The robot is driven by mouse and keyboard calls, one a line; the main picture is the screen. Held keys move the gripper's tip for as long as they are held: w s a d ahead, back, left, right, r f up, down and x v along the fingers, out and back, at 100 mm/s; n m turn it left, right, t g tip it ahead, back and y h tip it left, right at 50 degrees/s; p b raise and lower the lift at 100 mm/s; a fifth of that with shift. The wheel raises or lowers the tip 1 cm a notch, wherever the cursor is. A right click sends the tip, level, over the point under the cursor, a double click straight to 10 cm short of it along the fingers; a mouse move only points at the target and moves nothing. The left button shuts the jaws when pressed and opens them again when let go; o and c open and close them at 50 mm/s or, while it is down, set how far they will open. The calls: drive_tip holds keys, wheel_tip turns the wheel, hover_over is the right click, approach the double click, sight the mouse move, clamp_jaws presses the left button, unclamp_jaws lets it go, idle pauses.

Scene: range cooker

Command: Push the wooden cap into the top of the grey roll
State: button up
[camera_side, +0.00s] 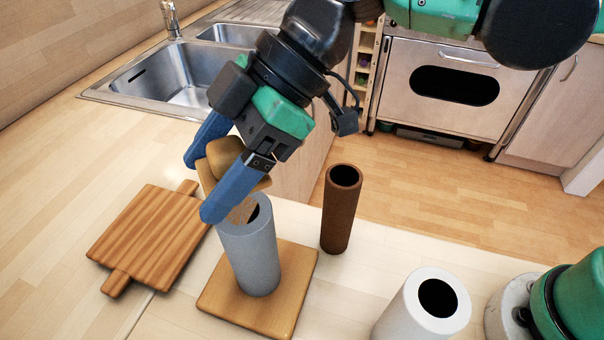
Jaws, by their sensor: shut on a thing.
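The grey roll (250,258) stands upright on a square wooden board, its dark top opening partly in view. My gripper (208,190) is above the roll and tilted, with its blue fingers shut on the wooden cap (229,155). The cap is a light brown piece with a wide, rounded head. Its lower part is partly hidden behind the near finger, and a tan part shows at the roll's opening. I cannot tell how far the cap's lower end sits inside the roll.
The square board (300,262) lies under the grey roll. A brown roll (341,215) stands to its right, and a white roll (390,318) at the front right. A striped cutting board (150,235) lies left. A sink (175,75) is behind.

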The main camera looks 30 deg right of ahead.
drive_tip(key=shift+f, duration=1.8)
drive_tip(key=shift+f, duration=0.65)
drive_tip(key=o, duration=1)
drive_tip(key=shift+c, duration=0.2)
drive_tip(key=v, duration=1.1)
drive_tip(key=d+f+m+t+h, duration=0.3)
drive_tip(key=d+f+m+h, duration=0.1)
drive_tip(key=d+m, duration=0.5)
drive_tip(key=w+d+f+m+t+h, duration=0.1)
drive_tip(key=d+f+m+t+h, duration=0.3)
drive_tip(key=d+m, duration=0.4)
drive_tip(key=d+f, duration=0.1)
drive_tip(key=d, duration=0.3)
drive_tip(key=shift+w+d+f+m+h, duration=0.2)
drive_tip(key=shift+w+d+m+h, duration=0.1)
drive_tip(key=shift+d+m+h, duration=0.1)
